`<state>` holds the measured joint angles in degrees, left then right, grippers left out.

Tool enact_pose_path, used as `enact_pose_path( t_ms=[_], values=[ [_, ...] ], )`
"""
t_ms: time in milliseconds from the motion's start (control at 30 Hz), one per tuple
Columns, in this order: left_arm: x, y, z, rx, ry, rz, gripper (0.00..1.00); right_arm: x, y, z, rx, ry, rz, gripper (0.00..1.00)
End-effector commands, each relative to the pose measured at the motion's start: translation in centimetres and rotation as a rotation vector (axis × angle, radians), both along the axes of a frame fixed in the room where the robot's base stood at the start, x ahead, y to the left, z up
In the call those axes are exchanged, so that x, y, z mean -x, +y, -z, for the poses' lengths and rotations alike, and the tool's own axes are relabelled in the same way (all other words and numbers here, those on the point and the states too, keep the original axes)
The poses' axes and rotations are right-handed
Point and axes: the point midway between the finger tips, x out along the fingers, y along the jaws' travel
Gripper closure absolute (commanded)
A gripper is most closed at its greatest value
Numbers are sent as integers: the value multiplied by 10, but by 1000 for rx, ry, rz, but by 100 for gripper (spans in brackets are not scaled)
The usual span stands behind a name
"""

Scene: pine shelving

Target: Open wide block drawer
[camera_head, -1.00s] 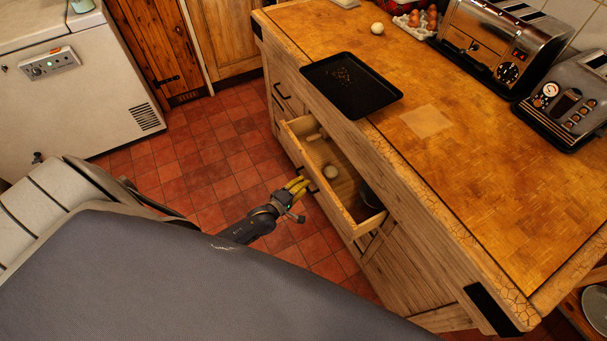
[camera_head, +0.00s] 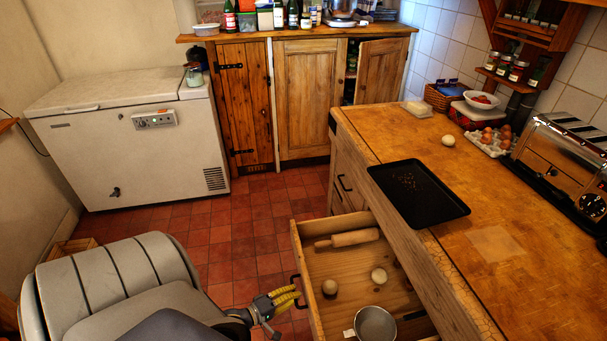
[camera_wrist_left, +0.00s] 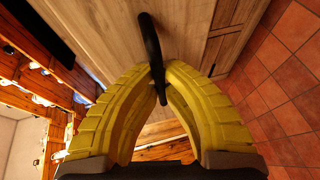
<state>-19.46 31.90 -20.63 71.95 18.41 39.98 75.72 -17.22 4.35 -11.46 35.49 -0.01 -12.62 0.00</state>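The wide drawer (camera_head: 309,273) of the wooden block (camera_head: 345,118) is pulled well out. Inside it lie a rolling pin (camera_head: 347,239), two round pale items (camera_head: 379,275) and a metal pan or sieve (camera_head: 374,324). My left gripper (camera_head: 298,294) is at the drawer front, its yellow fingers closed around the black handle (camera_head: 295,280). In the left wrist view the fingertips (camera_wrist_left: 157,72) meet on either side of the handle (camera_wrist_left: 150,40). My right gripper is not in view.
A black baking tray (camera_head: 418,193) lies on the block's top, with an egg carton (camera_head: 487,142) and a toaster (camera_head: 560,155) farther right. A white chest freezer (camera_head: 130,150) stands at the back left. Red tiled floor (camera_head: 235,235) is clear left of the drawer.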

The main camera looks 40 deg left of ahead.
Motion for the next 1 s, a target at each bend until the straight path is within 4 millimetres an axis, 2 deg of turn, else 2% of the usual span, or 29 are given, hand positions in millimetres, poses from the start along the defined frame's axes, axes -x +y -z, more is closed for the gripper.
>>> enact_pose_path(
  t_ms=[100, 500, 533, 733, 1000],
  values=[
    [3, 8, 0, -5, 2, -6, 100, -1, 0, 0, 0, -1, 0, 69],
    [4, 9, 0, -5, 2, -7, 100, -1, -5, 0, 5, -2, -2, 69],
    [4, 9, 0, -5, 2, -7, 91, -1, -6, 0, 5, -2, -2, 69],
    [4, 7, 0, -2, 1, -4, 68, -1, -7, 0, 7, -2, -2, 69],
    [6, 5, 0, -2, 1, -2, 68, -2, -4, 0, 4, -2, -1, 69]
  ],
)
